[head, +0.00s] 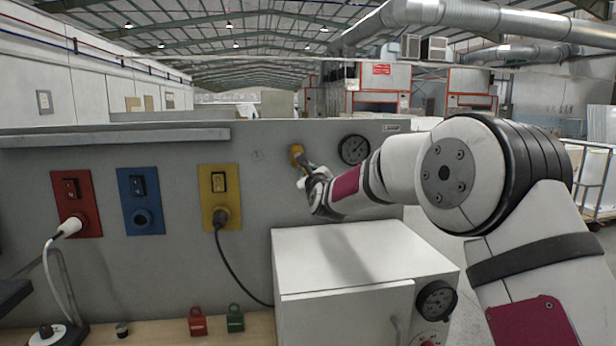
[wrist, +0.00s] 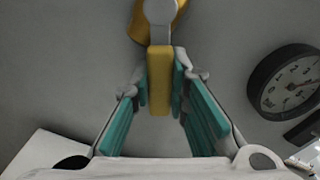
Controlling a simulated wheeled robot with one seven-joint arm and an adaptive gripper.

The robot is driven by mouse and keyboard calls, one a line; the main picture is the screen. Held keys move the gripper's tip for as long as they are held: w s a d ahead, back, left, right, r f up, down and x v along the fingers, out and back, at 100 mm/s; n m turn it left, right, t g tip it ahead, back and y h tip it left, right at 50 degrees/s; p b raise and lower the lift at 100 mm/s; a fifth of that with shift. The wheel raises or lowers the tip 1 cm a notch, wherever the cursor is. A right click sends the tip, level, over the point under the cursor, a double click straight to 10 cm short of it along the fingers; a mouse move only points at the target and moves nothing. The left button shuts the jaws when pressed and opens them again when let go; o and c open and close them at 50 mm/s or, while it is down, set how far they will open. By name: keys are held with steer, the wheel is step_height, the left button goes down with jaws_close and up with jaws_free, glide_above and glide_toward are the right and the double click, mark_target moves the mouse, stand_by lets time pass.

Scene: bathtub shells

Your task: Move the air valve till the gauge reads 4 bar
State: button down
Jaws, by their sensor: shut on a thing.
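The air valve (head: 297,150) is a yellow fitting on the grey panel, left of a round dark-rimmed gauge (head: 354,149). In the wrist view the valve's yellow lever (wrist: 159,72) hangs down from a grey hub. My gripper (head: 305,170) is shut on the lever, with a teal-padded finger (wrist: 176,82) on each side of it. In the wrist view the gauge (wrist: 288,84) is at the right, partly cut off by the frame edge.
Red (head: 77,203), blue (head: 140,201) and yellow (head: 219,197) switch plates are on the panel to the left. Red (head: 198,322) and green (head: 235,319) padlocks are on the bench.

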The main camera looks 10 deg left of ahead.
steer(key=c, duration=1.5)
jaws_free()
steer(key=shift+s, duration=0.1)
steer(key=v, duration=1.2)
steer(key=shift+r, duration=0.1)
steer(key=s+d+n+g+h, duration=0.1)
steer(key=s+d+n+g, duration=0.2)
steer(key=s+d+n, duration=0.6)
steer(key=s+d+n+g+h, duration=0.25)
steer(key=s+d+n, duration=0.35)
steer(key=s, duration=0.5)
steer(key=s+d+f+n+g, duration=0.2)
steer(key=s+d+n, duration=0.1)
steer(key=s, duration=0.5)
steer(key=s+d+f+n+g+h, duration=0.1)
steer(key=s+d+f+n+g, duration=0.1)
steer(key=s+n, duration=0.3)
steer(key=s+d+f+n+g, duration=0.2)
steer(key=s+d+f+n, duration=0.1)
steer(key=s, duration=0.8)
steer(key=shift+s+d+f+n+h, duration=0.3)
steer(key=shift+d+n, duration=0.1)
steer(key=shift+d, duration=0.15)
